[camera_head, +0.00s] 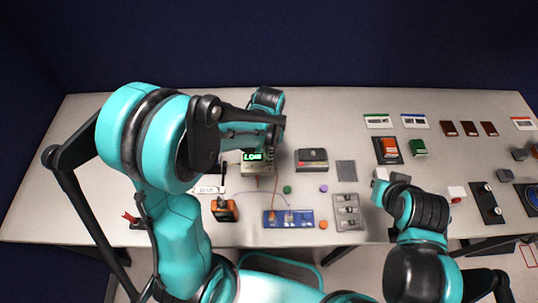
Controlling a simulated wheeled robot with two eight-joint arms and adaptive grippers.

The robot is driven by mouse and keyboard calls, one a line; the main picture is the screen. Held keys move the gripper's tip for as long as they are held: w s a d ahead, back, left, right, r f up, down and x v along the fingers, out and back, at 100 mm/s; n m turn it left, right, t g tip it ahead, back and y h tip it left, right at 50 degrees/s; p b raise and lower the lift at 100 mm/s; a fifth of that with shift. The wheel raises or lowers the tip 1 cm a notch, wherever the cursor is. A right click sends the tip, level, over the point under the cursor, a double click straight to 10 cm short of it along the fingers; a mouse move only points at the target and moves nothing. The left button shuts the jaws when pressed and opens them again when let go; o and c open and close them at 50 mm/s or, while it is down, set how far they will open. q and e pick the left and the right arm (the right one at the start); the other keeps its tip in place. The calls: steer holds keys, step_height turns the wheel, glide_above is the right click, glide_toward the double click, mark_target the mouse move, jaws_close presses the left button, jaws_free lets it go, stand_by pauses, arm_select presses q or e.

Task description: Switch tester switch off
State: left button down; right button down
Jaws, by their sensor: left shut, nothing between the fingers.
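The tester (259,169) is a pale box with a lit green display (253,156) that seems to read "LOW". It stands left of the table's middle. My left arm reaches over from the left, and my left gripper (271,139) is shut and empty at the tester's upper right edge. Whether it touches the tester I cannot tell. The switch cannot be made out; the gripper and wrist hide part of the tester. My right gripper (384,178) is low over the right half of the table, well away from the tester. Its fingers are too small to read.
A dark grey box (312,160) stands right of the tester. In front lie a blue board (288,219), a grey plate with several knobs (347,211) and an orange-black device (224,210). Thin leads run near the tester. Red and green blocks stand farther right. The back left tabletop is clear.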

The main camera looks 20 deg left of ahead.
arm_select(q)
steer(key=shift+r+p, duration=1.6)
steer(key=shift+r, duration=0.9)
steer(key=s+a+r+n+t+b, duration=0.1)
steer(key=s+a+n+t+b, duration=0.1)
steer(key=s+n+t+b, duration=0.1)
steer(key=s+a+r+n+t+b, duration=0.1)
steer(key=s+a+n+t+b, duration=0.1)
steer(key=s+n+t+b, duration=0.2)
steer(key=shift+s+a+n+b, duration=0.35)
steer(key=shift+s+n+b, duration=0.55)
steer(key=shift+s+b, duration=0.9)
steer(key=shift+w+r, duration=0.1)
steer(key=shift+w, duration=0.05)
